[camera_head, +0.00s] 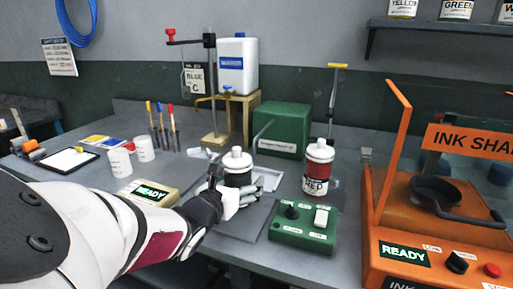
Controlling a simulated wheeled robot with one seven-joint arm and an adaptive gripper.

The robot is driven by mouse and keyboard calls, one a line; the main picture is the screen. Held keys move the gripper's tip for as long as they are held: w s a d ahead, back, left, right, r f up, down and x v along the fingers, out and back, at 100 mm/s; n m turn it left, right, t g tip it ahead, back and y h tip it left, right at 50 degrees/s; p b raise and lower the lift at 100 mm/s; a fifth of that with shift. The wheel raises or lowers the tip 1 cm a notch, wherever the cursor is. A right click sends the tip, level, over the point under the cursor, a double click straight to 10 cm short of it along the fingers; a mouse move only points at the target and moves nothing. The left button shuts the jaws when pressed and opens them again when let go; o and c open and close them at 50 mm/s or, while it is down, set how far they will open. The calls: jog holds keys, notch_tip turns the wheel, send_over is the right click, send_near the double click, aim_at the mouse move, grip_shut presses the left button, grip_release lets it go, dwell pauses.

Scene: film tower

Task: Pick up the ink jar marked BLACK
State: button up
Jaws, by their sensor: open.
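A white-capped jar with a dark band (237,164) stands on the bench in the middle of the view. My gripper hides its lower part, and I cannot read its label. My gripper (226,187) is open, right at this jar's near left side. I cannot tell whether its fingers touch the jar or reach around it. A second white-capped jar, marked RED (318,168), stands upright to the right, apart from my gripper. No label reading BLACK is legible.
A green control box (303,228) sits at the front, right of my gripper. An orange ink shaker (375,215) fills the right side. A READY display box (150,192) and white cups (145,149) stand left. Jars marked YELLOW and GREEN (456,9) sit on a wall shelf.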

jog(key=c, duration=1.7)
jog(key=shift+o, duration=0.2)
